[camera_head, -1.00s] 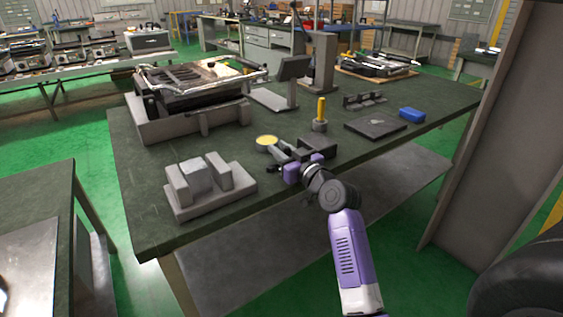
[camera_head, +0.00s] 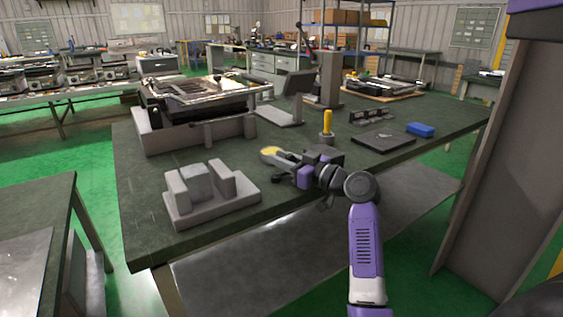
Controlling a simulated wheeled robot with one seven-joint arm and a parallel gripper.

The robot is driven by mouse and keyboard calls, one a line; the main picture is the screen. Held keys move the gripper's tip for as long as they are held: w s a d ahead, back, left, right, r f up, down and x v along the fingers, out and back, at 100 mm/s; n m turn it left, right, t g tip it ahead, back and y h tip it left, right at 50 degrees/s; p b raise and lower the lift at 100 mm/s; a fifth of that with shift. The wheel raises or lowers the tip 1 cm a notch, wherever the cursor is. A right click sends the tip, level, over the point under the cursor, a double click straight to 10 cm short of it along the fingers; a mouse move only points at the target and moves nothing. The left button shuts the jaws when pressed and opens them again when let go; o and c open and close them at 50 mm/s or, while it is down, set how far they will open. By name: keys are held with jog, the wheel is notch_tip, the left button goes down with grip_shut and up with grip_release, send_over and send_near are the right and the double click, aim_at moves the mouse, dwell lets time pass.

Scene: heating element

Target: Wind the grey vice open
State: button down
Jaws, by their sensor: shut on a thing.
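The grey vice (camera_head: 213,207) stands on the near left part of the dark green workbench. A lighter grey block (camera_head: 196,182) sits between its two upright jaws, and I see no clear gap beside it. My gripper (camera_head: 283,158) is to the right of the vice and apart from it, over the bench near its front edge. It points left and is shut on a small round piece with a yellow face (camera_head: 270,151). The fingers' exact hold is too small to make out. I cannot make out a crank or handle on the vice.
A yellow-handled tool (camera_head: 327,122) stands upright behind my gripper. A dark flat plate (camera_head: 384,139) and a blue box (camera_head: 420,130) lie to the right. A large grey fixture (camera_head: 196,132) stands behind the vice. Bare bench top (camera_head: 140,190) lies left of the vice.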

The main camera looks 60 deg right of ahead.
jog(key=shift+w, duration=0.1)
jog(key=c, duration=1.2)
grip_release()
jog(key=shift+d, duration=0.1)
jog(key=shift+c, duration=0.2)
jog(key=shift+p+v, duration=0.5)
jog(key=shift+v, duration=3.45)
